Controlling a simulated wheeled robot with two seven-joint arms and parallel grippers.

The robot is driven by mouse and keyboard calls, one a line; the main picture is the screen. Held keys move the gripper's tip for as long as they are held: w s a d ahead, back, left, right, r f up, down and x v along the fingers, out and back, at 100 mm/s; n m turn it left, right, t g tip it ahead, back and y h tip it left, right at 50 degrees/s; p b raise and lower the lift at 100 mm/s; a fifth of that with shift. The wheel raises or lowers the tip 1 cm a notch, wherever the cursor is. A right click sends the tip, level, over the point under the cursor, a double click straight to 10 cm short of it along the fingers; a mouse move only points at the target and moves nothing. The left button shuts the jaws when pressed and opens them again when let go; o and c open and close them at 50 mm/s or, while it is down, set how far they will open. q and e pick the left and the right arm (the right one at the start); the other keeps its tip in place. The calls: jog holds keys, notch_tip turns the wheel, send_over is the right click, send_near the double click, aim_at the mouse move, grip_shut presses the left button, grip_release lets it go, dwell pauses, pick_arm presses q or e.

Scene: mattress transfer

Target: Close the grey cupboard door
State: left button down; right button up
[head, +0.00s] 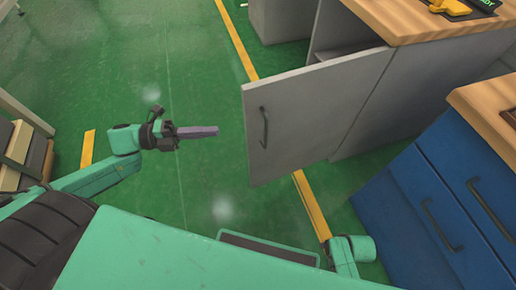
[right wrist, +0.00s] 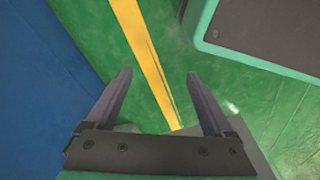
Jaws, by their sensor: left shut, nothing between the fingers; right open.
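The grey cupboard door (head: 305,115) stands open in the head view, swung out from the grey cupboard (head: 385,105) with a dark handle (head: 264,127) on its face. A dark gap shows behind its top edge. My left gripper (head: 215,131) is shut and empty, a little left of the door's free edge and apart from it. My right gripper shows in the right wrist view (right wrist: 160,95), open and empty, pointing down over the green floor. In the head view only part of my right arm shows at the bottom, and its gripper is hidden.
A blue drawer unit (head: 405,190) with a wooden top stands at the right, close to my right arm. Yellow tape (head: 311,205) runs along the green floor. A shelf unit (head: 22,140) stands at the left edge. The floor left of the door is clear.

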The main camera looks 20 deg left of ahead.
pick_arm(q)
jog(key=w+d+b, duration=0.3)
jog(key=w+d, duration=0.3)
jog(key=d, duration=0.1)
jog(key=shift+m, duration=0.3)
pick_arm(e)
jog(key=w+a+r, duration=0.2)
jog(key=w+r, duration=0.1)
jog(key=r, duration=0.5)
jog(key=shift+w, duration=0.15)
pick_arm(q)
jog(key=shift+a+r, duration=0.1)
pick_arm(e)
jog(key=shift+a, duration=0.15)
